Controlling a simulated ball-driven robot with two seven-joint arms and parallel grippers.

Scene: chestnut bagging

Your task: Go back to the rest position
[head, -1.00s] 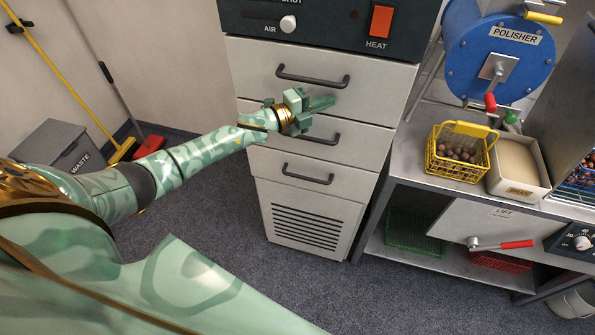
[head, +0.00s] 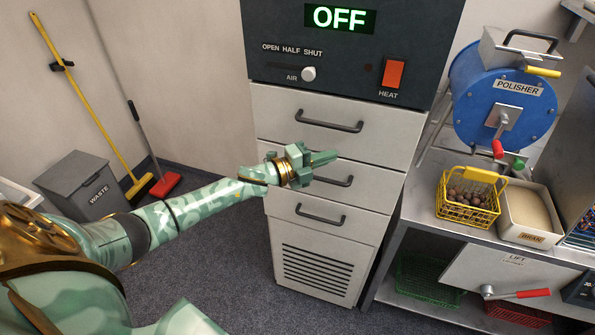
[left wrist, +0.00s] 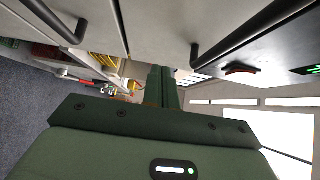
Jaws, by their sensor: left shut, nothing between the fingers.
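My left gripper (head: 318,158) is in front of the cabinet's drawers, close to the middle drawer's handle (head: 325,179). Its fingers are together and nothing shows between them. In the left wrist view the shut fingers (left wrist: 163,88) point at the pale drawer front, with a dark handle (left wrist: 195,55) nearby. I cannot tell whether the fingers touch the cabinet. My left arm reaches in from the left, stretched out over the floor. My right gripper is not in view.
The cabinet's panel reads OFF (head: 340,17), with a red HEAT switch (head: 393,74). All drawers look closed. Right of it, a metal bench holds a blue polisher (head: 478,110), a yellow basket of chestnuts (head: 485,217) and a bran tray (head: 526,238). A waste bin (head: 72,170) stands left. Floor between is open.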

